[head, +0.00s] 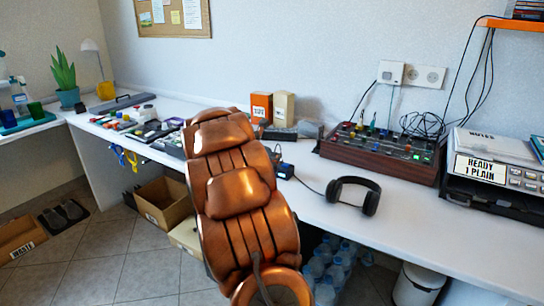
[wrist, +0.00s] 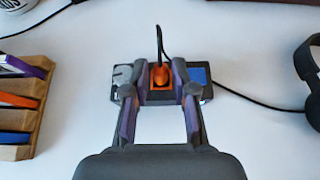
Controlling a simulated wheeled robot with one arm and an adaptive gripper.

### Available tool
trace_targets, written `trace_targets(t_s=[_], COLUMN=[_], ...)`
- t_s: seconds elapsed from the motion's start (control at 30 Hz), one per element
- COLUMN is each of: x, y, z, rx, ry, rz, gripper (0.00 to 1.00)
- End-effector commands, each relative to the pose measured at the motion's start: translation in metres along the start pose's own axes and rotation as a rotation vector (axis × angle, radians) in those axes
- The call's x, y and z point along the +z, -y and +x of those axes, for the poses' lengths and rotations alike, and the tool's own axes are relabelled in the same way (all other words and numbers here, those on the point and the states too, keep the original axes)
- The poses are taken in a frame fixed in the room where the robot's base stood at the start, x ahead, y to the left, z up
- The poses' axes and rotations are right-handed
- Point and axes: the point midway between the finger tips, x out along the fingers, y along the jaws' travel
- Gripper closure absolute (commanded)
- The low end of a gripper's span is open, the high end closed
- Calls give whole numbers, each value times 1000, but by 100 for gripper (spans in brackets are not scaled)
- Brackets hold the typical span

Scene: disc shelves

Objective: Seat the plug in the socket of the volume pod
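The orange plug (wrist: 160,74) sits between my gripper's fingertips (wrist: 160,82) in the wrist view, with a black cable rising from its top. The fingers appear to touch it from both sides, so my gripper looks shut on it. Directly beneath is the volume pod, a dark box with a grey part at left and a blue panel (wrist: 200,76) at right. The pod's blue end (head: 285,170) also shows in the head view beside my arm. The socket is hidden under the plug and fingers; I cannot tell whether the plug is in it. My arm hides my gripper in the head view.
Headphones (head: 355,193) lie to the right of the pod, and the cable runs towards them. A wooden rack (wrist: 22,110) with coloured cases stands at left in the wrist view. A wood-sided mixer (head: 380,150) stands behind. The white desk in front is clear.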

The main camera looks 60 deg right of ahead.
Motion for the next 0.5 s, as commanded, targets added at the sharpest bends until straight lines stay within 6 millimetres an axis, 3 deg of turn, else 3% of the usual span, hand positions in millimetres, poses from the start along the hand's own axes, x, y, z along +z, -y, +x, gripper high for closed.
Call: trace_targets(t_s=[0.3,0.5], x=[0,1], y=[0,0], z=[-2,-23], rx=[0,1], ry=[0,0], rz=[-1,0], gripper=[72,72])
